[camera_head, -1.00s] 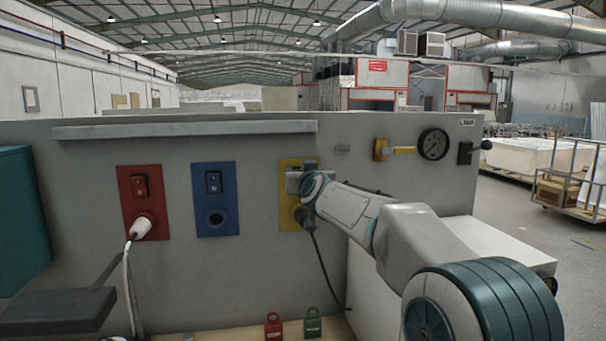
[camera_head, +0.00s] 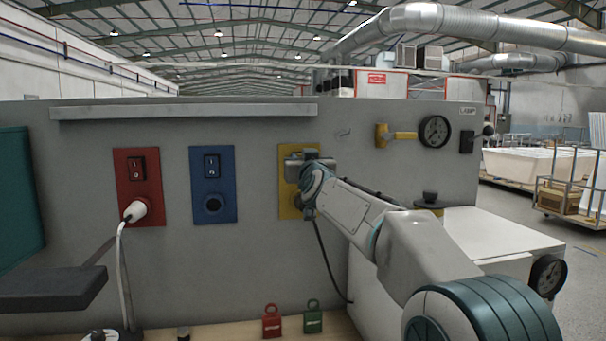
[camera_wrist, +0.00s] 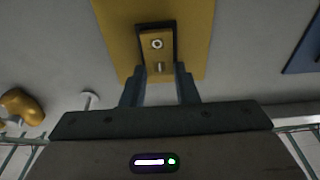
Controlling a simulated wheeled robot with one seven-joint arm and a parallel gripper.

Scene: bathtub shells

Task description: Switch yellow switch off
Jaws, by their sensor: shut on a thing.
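The yellow switch panel (camera_head: 287,206) is on the grey wall board, right of the blue one. In the head view my gripper (camera_head: 306,164) is at its upper part and hides the switch. In the wrist view the yellow panel (camera_wrist: 193,60) carries a dark-framed yellow switch (camera_wrist: 157,52) with a ring mark and a bar mark. My gripper (camera_wrist: 161,74) has its two fingers at the bar-mark end, shut on the switch. The view does not clearly show which side is pressed. A dark cable hangs below the panel.
A red switch panel (camera_head: 124,190) with a white plug (camera_head: 134,211) and a blue switch panel (camera_head: 229,185) are to the left. A yellow valve handle (camera_head: 400,135) and gauge (camera_head: 435,131) are to the right.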

